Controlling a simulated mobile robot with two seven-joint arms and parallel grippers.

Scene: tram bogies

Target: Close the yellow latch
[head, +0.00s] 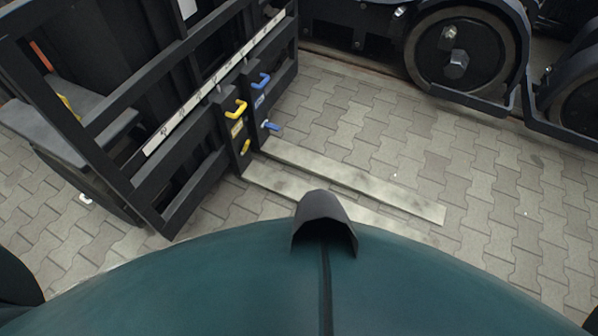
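A yellow handle (236,109) sits on an upright black bar of a black metal frame at the upper left. A smaller yellow piece (246,147) is lower on the same bar, with a yellowish label (237,129) between them. I cannot tell whether the latch is open or closed. A blue handle (262,81) and a lower blue piece (272,126) sit on the neighbouring upright bar to the right. Neither of my grippers is in view.
The black frame (165,185) carries a white marked strip (190,106). Two long flat forks (350,178) (275,183) extend right from it, low over the paving (380,125). Another yellow handle (68,107) is at the left. Wheeled bogie (465,55) stands at the upper right. Paving at right is clear.

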